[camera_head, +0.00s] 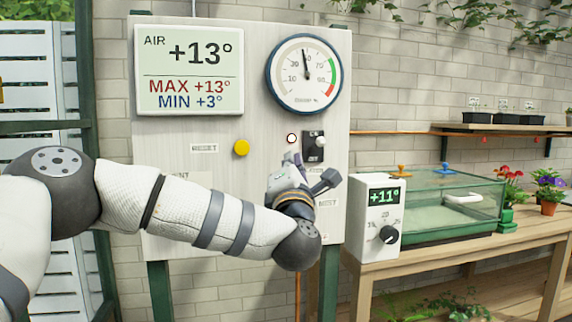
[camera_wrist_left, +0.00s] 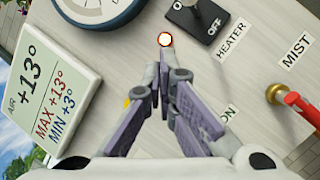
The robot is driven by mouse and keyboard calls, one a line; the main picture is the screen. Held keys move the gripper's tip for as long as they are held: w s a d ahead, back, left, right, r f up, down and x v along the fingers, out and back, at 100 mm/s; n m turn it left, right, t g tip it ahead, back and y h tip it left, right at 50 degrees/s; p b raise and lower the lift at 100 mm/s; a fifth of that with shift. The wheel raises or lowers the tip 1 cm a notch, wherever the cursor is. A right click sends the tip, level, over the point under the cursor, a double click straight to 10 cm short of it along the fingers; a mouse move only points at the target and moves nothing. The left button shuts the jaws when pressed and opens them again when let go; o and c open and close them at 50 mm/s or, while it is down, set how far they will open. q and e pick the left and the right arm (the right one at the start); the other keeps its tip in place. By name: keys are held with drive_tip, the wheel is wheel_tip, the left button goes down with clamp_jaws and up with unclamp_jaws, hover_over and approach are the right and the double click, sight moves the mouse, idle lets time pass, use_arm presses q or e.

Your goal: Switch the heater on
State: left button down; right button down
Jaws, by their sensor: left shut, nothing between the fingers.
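The heater switch (camera_head: 314,146) is a black plate with a small grey lever on the pale panel, below the round dial. In the left wrist view the black plate (camera_wrist_left: 213,27) is cut by the top edge, with OFF printed on it and a HEATER label (camera_wrist_left: 232,38) beside it. I cannot tell the lever's setting for sure. A small round lamp (camera_head: 292,138) sits left of the switch, pale in the middle with a dark rim; it also shows in the wrist view (camera_wrist_left: 165,39). My left gripper (camera_head: 291,160) is shut and empty, its fingertips (camera_wrist_left: 166,72) just below the lamp, apart from the switch.
The panel carries an air display (camera_head: 189,70), a dial (camera_head: 304,73) and a yellow button (camera_head: 241,148). A red handle (camera_wrist_left: 302,108) by the MIST label is right in the wrist view. A white thermostat box (camera_head: 378,215) and glass tank (camera_head: 450,205) stand right.

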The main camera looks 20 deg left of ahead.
use_arm(q)
drive_tip(key=s+d, duration=0.2)
drive_tip(key=s, duration=0.1)
drive_tip(key=s+d, duration=0.1)
drive_tip(key=shift+s+r, duration=0.35)
drive_tip(key=shift+r, duration=0.05)
use_arm(e)
drive_tip(key=shift+w+d+r, duration=0.1)
drive_tip(key=shift+w+d, duration=0.1)
drive_tip(key=shift+w, duration=0.4)
